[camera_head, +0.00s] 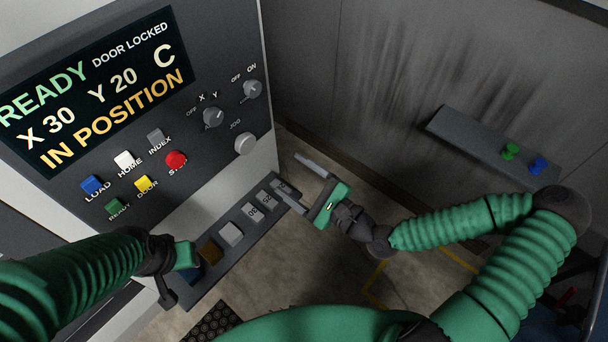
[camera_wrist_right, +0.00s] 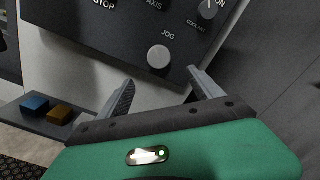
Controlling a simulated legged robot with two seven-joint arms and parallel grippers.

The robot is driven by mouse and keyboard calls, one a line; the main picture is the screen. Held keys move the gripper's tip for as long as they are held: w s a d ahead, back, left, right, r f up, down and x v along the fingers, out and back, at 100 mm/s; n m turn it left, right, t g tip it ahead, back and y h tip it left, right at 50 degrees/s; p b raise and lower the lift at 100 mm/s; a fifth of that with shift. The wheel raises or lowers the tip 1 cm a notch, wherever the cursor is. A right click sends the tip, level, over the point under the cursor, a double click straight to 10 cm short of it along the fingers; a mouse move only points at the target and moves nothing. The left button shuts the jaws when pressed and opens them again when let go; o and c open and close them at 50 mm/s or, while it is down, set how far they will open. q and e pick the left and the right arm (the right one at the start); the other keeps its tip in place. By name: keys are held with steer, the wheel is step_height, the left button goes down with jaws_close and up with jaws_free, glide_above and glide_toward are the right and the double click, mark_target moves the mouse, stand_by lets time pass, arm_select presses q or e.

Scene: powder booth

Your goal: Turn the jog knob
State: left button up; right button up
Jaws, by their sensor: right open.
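The jog knob (camera_head: 245,144) is a round pale grey knob at the lower right of the control panel, under the label JOG. In the right wrist view the jog knob (camera_wrist_right: 158,57) shows ahead, between and beyond the two fingers. My right gripper (camera_head: 297,180) is open and empty, to the right of and below the knob in the head view. Its spread fingers (camera_wrist_right: 160,86) point toward the panel, apart from the knob. My left gripper (camera_head: 180,280) is low at the left, by the ledge under the panel; its fingers are not clear.
The panel (camera_head: 200,140) also has an axis knob (camera_head: 213,117), an off/on knob (camera_head: 252,89), a red stop button (camera_head: 176,160) and several coloured buttons. A ledge (camera_head: 215,255) with several blocks juts out below. A wall shelf (camera_head: 480,142) holds small green and blue items.

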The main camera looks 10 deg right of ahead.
arm_select(q)
steer(key=shift+w+p+v, duration=0.25)
steer(key=shift+p+v, duration=0.3)
steer(key=shift+v, duration=0.6)
arm_select(e)
steer(key=v, duration=0.2)
steer(key=shift+s+d, duration=0.15)
steer(key=shift+s, duration=0.25)
arm_select(q)
steer(key=shift+a+r, duration=0.1)
steer(key=shift+a, duration=0.05)
arm_select(e)
steer(key=shift+f, duration=0.1)
